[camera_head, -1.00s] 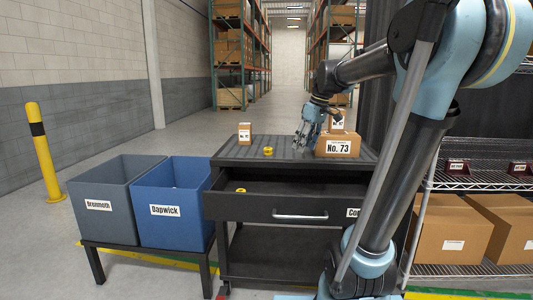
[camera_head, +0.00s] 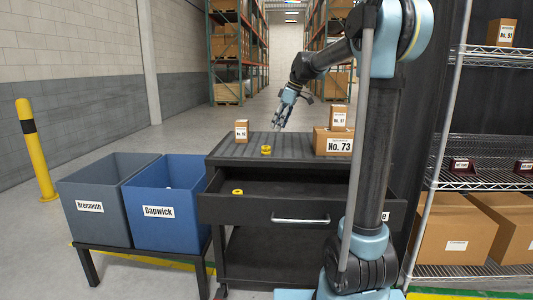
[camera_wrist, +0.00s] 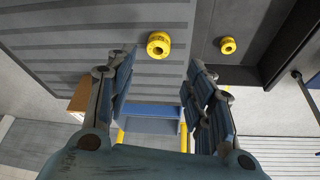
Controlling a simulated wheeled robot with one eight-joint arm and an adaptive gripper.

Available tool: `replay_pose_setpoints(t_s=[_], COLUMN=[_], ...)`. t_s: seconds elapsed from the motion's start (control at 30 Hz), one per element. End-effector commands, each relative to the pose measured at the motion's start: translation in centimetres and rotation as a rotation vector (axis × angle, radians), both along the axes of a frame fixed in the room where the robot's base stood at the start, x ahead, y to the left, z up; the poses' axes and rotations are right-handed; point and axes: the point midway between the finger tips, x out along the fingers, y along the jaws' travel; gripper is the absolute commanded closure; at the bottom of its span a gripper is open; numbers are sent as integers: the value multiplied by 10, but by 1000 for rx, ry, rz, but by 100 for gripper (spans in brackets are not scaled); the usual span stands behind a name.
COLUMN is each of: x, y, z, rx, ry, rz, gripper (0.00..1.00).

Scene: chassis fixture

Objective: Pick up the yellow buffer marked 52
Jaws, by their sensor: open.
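Two yellow ring-shaped buffers show. One yellow buffer (camera_head: 266,150) stands on the ridged black top of the cart; it also shows in the wrist view (camera_wrist: 158,45). Another yellow buffer (camera_head: 238,192) lies in the open drawer (camera_head: 290,208), and in the wrist view it is to the right (camera_wrist: 228,45). No number can be read on either buffer. My gripper (camera_head: 280,127) is open and empty above the cart top, just right of and above the top buffer in the head view. In the wrist view, that buffer appears between and beyond my fingertips (camera_wrist: 161,58).
Carton No. 73 (camera_head: 332,141) with a smaller carton (camera_head: 339,116) on it stands right on the cart top (camera_head: 290,145). A small carton (camera_head: 241,131) stands at its left. The grey bin (camera_head: 95,205) and blue Dapwick bin (camera_head: 165,205) are left; a wire shelf (camera_head: 480,180) is right.

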Motion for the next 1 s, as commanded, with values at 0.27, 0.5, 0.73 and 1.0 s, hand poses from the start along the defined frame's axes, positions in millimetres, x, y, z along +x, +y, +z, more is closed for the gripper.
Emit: replay_pose_setpoints(t_s=[0.27,0.5,0.73,1.0], x=[5,7,9,12], y=[20,28,38,51], z=[-45,-64,-81,-108], rx=[0,0,0,0], ry=[0,0,1,1], rz=[2,2,3,1], gripper=[52,52,52,52])
